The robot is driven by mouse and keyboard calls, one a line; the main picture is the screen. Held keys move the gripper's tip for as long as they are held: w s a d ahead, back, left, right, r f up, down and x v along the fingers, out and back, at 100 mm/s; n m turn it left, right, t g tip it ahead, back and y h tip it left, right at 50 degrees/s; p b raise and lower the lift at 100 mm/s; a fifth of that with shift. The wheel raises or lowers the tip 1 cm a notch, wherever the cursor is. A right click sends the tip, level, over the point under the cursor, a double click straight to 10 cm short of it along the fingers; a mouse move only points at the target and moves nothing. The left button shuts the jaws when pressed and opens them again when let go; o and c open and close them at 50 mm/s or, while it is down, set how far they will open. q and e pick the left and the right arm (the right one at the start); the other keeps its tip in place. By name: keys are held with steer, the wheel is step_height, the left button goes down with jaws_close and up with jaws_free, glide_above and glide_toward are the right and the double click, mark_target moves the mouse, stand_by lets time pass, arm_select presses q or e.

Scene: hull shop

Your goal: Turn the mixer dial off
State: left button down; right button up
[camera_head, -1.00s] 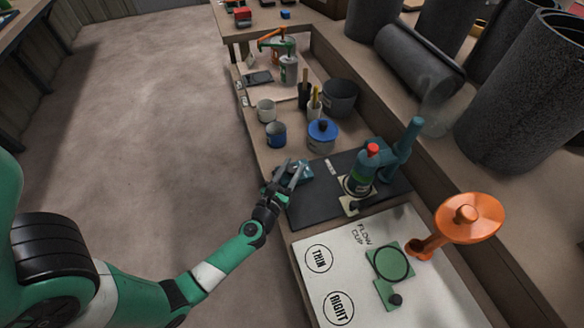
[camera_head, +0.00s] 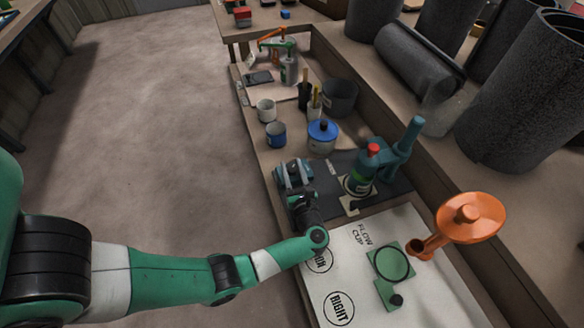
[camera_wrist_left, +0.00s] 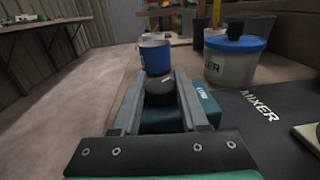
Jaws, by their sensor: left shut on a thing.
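The mixer's dial is a dark round knob (camera_wrist_left: 161,92) on a small teal box (camera_wrist_left: 207,104) in the left wrist view. My left gripper (camera_wrist_left: 160,84) is shut on the dial, with one finger on each side of it. In the head view my left gripper (camera_head: 293,172) is over the teal box, covering most of it and hiding the dial. The mixer (camera_head: 404,145) is a teal stand with a red-topped can by it, on a dark mat (camera_head: 330,171). The dial's pointer is too small to read. My right gripper is not in view.
A blue-lidded pot (camera_head: 322,138) and a blue cup (camera_head: 276,134) stand just beyond the box. A white board (camera_head: 345,270) with a green flow-cup plate lies nearer, beside an orange funnel stand (camera_head: 469,215). The bench's left edge is close to the box.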

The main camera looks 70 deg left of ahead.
arm_select(q)
steer(key=shift+n+g, duration=0.9)
steer(key=shift+g, duration=0.8)
steer(key=shift+c, duration=2.2)
jaws_free()
steer(key=d, duration=1.1)
steer(key=shift+w+d, duration=0.15)
steer(key=shift+d, duration=0.15)
